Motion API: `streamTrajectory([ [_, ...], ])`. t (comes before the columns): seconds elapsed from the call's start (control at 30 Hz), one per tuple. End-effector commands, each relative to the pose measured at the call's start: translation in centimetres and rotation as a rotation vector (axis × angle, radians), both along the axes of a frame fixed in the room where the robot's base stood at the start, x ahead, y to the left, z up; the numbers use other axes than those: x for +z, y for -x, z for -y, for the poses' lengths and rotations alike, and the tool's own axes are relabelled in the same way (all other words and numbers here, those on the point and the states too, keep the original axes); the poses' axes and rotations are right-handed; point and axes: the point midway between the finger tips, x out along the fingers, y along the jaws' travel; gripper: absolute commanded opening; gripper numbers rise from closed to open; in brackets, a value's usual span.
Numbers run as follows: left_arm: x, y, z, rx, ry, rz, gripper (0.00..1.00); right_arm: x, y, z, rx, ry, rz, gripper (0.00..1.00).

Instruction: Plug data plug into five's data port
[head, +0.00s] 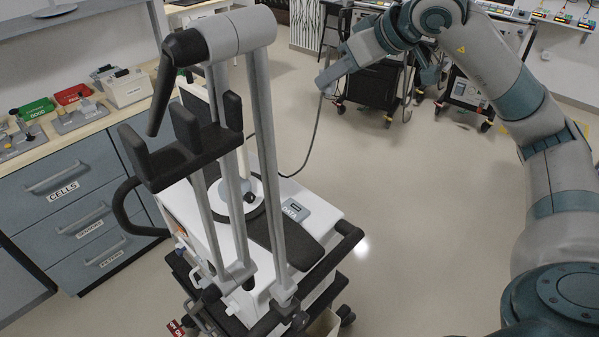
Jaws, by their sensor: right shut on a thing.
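My right gripper (335,74) is at the top middle, with its arm coming in from the right. It is shut on the data plug, which is too small and covered to make out clearly. A thin dark cable (315,140) hangs from the gripper and curves down to the white cart (325,215). A grey block labelled DATA (296,209) lies on the cart top, below and left of the gripper and well apart from it. Which unit is five, and its data port, I cannot make out. My left gripper is not in view.
Grey posts (262,150) with a black padded bracket (180,165) rise over the cart. A drawer counter (75,195) with small devices stands at left. Dark wheeled units (372,84) stand behind the gripper. The floor (430,220) right of the cart is clear.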

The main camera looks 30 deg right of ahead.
Motion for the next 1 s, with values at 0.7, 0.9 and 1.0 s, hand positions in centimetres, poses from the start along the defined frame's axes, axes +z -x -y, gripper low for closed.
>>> streamTrajectory([
  [0.7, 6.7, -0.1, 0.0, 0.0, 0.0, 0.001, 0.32, -11.8, -1.9, -5.0, 0.016, -0.001, -0.009, 0.0],
  [0.9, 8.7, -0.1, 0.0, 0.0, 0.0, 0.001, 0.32, -15.7, -0.4, -6.7, 0.021, -0.002, -0.005, 0.0],
  [1.0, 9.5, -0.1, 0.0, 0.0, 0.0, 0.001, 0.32, -17.3, 0.5, -7.4, 0.023, -0.003, -0.002, 0.0],
])
